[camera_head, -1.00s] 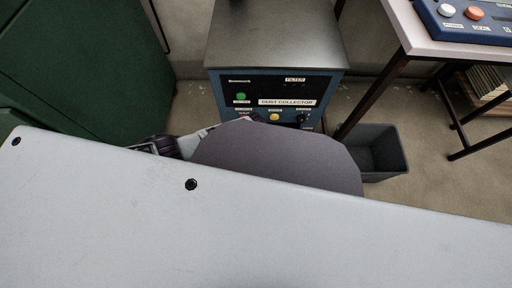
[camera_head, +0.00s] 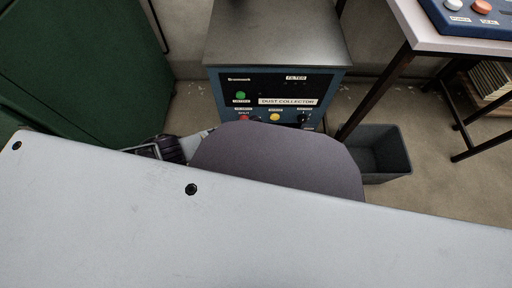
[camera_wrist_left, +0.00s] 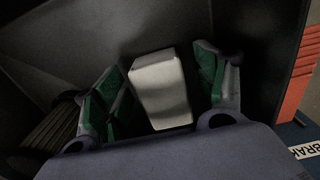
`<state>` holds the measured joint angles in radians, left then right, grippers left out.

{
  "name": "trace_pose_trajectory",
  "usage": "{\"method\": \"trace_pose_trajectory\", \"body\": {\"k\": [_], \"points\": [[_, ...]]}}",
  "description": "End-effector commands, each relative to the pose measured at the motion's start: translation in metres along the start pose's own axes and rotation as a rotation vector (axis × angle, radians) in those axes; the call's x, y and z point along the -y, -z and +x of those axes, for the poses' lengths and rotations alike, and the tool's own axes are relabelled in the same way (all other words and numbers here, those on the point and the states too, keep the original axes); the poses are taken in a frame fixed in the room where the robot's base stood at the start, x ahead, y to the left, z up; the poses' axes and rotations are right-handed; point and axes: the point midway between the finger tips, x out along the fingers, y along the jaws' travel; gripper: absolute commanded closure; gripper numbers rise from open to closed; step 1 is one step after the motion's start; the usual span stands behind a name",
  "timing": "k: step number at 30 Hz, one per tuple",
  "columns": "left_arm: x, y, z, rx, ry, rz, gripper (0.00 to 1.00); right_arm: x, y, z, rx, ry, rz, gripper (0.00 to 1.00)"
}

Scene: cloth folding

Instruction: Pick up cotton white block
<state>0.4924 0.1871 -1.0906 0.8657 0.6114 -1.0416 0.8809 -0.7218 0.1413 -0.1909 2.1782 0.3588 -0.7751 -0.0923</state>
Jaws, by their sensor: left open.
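A white block (camera_wrist_left: 162,90) shows in the left wrist view, standing tilted between the two green-padded fingers of my left gripper (camera_wrist_left: 159,76). The fingers are apart, one on each side of the block. A narrow dark gap shows on the left; on the right the pad is very close, and I cannot tell whether it touches. The block's lower end is near the palm. In the head view I cannot make out the block, and my right gripper is not in view.
Dark walls surround the block in the wrist view. A dust collector (camera_head: 270,95) stands beyond the light grey panel (camera_head: 280,245), with a dark grey bin (camera_head: 398,140) to its right. A table (camera_head: 440,30) with a button box stands at the upper right; a green cabinet (camera_head: 80,60) fills the upper left.

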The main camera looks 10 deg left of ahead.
Motion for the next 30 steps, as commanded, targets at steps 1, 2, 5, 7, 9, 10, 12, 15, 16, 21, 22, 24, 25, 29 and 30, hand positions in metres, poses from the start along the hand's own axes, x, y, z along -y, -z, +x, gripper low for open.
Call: {"method": "trace_pose_trajectory", "body": {"k": [1,2,5,7,9,10,12,15,16,21,22,24,25,29,30], "points": [[-0.0001,0.0001,-0.0001,0.0,0.0,0.0,0.29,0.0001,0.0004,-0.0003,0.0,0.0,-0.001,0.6],[-0.0001,0.0001,-0.0001,0.0,0.0,0.0,0.29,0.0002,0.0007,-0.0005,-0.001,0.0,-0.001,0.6],[-0.0001,0.0001,-0.0001,0.0,0.0,0.0,0.29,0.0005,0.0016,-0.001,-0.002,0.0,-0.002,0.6],[-0.0001,0.0001,-0.0001,0.0,0.0,0.0,0.36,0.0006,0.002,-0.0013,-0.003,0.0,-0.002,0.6],[-0.0001,0.0001,-0.0001,0.0,0.0,0.0,0.45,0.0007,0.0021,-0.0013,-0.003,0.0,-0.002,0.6],[0.0,0.0001,-0.0001,0.0,0.0,0.0,0.49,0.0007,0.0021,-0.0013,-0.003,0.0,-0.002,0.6],[0.0,0.0001,-0.0001,0.0,0.0,0.0,0.58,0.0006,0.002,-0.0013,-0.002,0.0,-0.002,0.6],[0.0,0.0001,0.0,0.0,0.0,0.0,0.67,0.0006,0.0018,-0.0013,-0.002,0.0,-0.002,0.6],[0.0,0.0001,0.0,0.0,0.0,0.0,0.67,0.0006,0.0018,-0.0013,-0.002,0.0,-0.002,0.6],[0.0001,0.0,0.0,0.0,0.0,0.0,0.67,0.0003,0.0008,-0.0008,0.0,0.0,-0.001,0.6],[0.0001,0.0,0.0001,0.0,0.0,0.0,0.67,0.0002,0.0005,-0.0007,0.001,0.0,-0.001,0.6],[0.0001,0.0,-0.0001,0.0,0.0,0.0,0.67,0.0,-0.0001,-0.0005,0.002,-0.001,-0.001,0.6],[0.0002,0.0,-0.0003,0.0,0.0,0.0,0.67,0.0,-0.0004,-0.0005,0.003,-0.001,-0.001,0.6],[0.0001,0.0,-0.0023,0.0,0.0,0.0,0.67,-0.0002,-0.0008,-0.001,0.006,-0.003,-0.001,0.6],[0.0,0.0,-0.0035,0.0,0.0,0.0,0.67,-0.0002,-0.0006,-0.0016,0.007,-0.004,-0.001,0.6]]}}
